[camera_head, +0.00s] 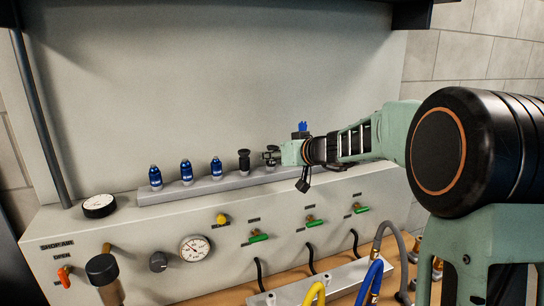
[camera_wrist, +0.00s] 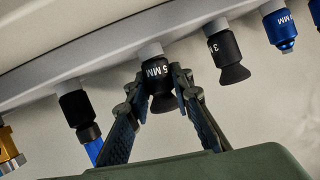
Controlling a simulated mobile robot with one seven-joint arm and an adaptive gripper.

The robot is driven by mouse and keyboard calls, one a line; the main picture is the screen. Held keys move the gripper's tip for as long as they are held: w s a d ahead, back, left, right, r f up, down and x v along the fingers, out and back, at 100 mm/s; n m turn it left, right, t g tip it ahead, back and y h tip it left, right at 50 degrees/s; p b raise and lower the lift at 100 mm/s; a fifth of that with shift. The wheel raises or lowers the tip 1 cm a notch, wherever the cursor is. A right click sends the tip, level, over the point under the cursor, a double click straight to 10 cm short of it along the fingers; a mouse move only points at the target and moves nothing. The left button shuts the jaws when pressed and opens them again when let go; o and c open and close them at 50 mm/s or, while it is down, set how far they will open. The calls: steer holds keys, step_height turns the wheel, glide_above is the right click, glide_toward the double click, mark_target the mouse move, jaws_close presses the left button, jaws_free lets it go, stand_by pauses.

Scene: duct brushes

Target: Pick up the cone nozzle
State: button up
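The cone nozzle (camera_wrist: 163,103) is black with a flared mouth and white "5 MM" lettering. It is upright, still on its pale collar on the rail, between the two fingers of my gripper (camera_wrist: 160,86) in the wrist view. Both fingertips lie close against its sides and look shut on it. In the head view my gripper (camera_head: 272,157) reaches in from the right, and its fingers hide much of the nozzle. A similar black nozzle marked 3 MM (camera_wrist: 226,58) stands beside it, also visible in the head view (camera_head: 244,160).
The grey rail (camera_head: 205,187) also holds several blue nozzles (camera_head: 186,172). A black piece with a blue tip (camera_wrist: 78,112) hangs close to one finger, and a gold fitting (camera_wrist: 8,150) is beyond it. A panel with gauges (camera_head: 194,248) and green valves lies below.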

mark_target(272, 147)
jaws_close()
steer(key=shift+w+r, duration=0.1)
steer(key=shift+r, duration=0.4)
step_height(272, 147, up, 2)
steer(key=shift+r+p, duration=0.2)
steer(key=shift+p, duration=0.1)
steer(key=w+a+r+b+v, duration=0.1)
steer(key=r+b+v, duration=0.2)
steer(key=v, duration=1.3)
steer(key=shift+s+d+r, duration=0.15)
steer(key=shift+s+r, duration=0.2)
steer(key=shift+r, duration=0.05)
